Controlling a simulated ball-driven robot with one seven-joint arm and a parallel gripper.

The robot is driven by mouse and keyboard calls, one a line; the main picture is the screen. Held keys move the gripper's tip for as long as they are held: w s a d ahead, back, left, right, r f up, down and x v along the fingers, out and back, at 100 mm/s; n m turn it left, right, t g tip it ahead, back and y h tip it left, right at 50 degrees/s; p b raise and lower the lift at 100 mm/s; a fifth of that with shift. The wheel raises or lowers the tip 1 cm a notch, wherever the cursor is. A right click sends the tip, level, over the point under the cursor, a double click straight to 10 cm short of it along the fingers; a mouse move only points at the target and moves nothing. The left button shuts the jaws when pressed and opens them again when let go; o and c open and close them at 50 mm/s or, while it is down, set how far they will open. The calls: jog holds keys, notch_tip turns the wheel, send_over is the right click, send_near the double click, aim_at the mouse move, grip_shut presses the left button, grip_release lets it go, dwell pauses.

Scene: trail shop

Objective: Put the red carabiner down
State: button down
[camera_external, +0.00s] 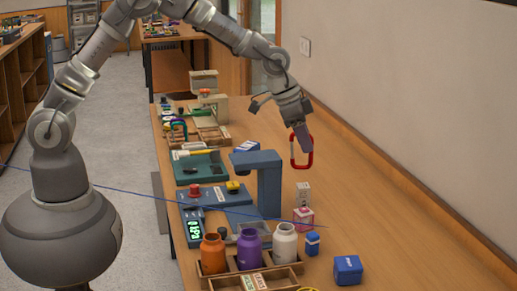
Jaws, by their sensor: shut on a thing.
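The red carabiner (310,154) hangs upright from my gripper (302,137), above the wooden counter (378,200). My gripper points down and is shut on the carabiner near its upper part. The carabiner appears clear of the counter, to the right of the blue stand. The exact height above the counter is hard to tell from this single view.
A blue stand (265,185) rises left of the carabiner. Orange (213,255), purple (250,250) and white (285,245) jars stand in a wooden tray (231,284) in front. Small boxes, including a blue box (348,270), lie nearby. The counter's right side along the wall is clear.

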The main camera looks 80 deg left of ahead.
jog(key=s+d, duration=0.5)
jog(key=d, duration=0.4)
notch_tip(320, 180, down, 10)
jog(key=shift+m, duration=0.4)
jog(key=shift+w+d+f+b, duration=0.6)
jog(key=shift+w+f, duration=0.3)
jog(key=shift+w, duration=1.75)
jog(key=shift+w+d+f+b, duration=0.45)
jog(key=shift+w+f+b, duration=0.35)
jog(key=shift+w, duration=1.8)
jog(key=shift+w+d+f+b, duration=0.5)
jog(key=shift+w+f, duration=0.5)
jog(key=shift+w, duration=1.65)
jog(key=shift+f, duration=0.2)
jog(key=c, duration=1.1)
grip_release()
jog(key=shift+r, duration=0.15)
